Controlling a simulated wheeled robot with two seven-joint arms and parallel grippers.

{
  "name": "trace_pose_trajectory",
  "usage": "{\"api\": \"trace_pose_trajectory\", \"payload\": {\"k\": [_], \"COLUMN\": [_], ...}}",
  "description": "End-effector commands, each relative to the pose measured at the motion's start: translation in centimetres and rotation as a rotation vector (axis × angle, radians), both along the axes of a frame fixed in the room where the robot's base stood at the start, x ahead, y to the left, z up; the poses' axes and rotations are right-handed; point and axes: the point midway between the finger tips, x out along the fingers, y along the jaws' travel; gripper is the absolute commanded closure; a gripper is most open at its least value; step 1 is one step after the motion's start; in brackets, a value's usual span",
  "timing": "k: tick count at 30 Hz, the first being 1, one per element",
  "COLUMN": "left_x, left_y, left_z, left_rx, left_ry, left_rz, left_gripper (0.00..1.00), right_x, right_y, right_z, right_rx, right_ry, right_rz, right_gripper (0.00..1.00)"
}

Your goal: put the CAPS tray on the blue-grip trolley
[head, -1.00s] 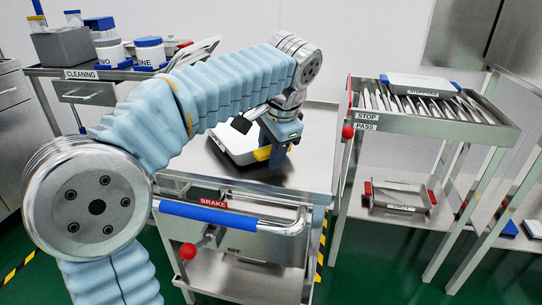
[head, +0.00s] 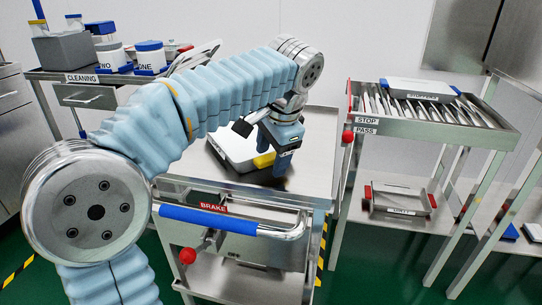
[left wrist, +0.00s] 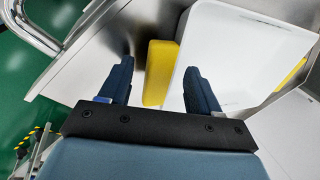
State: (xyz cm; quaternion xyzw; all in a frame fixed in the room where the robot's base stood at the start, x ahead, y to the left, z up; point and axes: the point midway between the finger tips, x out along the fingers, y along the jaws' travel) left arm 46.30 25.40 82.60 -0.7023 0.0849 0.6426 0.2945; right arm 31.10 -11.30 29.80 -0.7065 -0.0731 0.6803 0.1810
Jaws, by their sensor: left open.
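A white tray with yellow grips (head: 235,150) sits on the top of the blue-grip trolley (head: 310,165); no label on it is readable, so I cannot tell if it is the CAPS tray. My left gripper (head: 276,171) is open at the tray's right end, partly hiding it. In the left wrist view, one yellow grip (left wrist: 160,72) shows between the two spread fingers (left wrist: 158,66), with gaps on both sides. The white tray (left wrist: 240,65) extends to the right there. The trolley's blue grip (head: 208,218) is at its front. My right gripper is out of view.
A roller rack (head: 430,128) marked STOP and PASS stands right, bearing a white tray with blue grips (head: 418,90). A red-grip tray (head: 400,203) is on the shelf below. A CLEANING cart (head: 125,75) with tubs stands back left. The trolley top's right part is bare.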

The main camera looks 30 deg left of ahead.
Motion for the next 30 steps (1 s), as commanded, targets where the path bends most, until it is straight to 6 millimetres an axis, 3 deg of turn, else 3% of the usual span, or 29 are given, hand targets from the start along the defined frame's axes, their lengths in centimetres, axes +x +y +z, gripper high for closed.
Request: {"api": "trace_pose_trajectory", "payload": {"k": [9, 15, 30], "left_x": [-1.0, -1.6, -1.8], "left_y": [-1.8, -2.6, -2.8], "left_z": [7.1, 10.0, 10.6], "left_rx": [0.000, 0.000, 0.000], "left_ry": [-0.002, 0.001, 0.001], "left_rz": [-0.001, 0.001, 0.000], "left_gripper": [0.37, 0.37, 0.37], "right_x": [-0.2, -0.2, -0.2], "right_y": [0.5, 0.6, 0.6], "right_z": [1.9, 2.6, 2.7], "right_rx": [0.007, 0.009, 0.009], "right_ry": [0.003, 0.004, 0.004], "right_rz": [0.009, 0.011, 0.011], "right_gripper": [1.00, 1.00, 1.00]}}
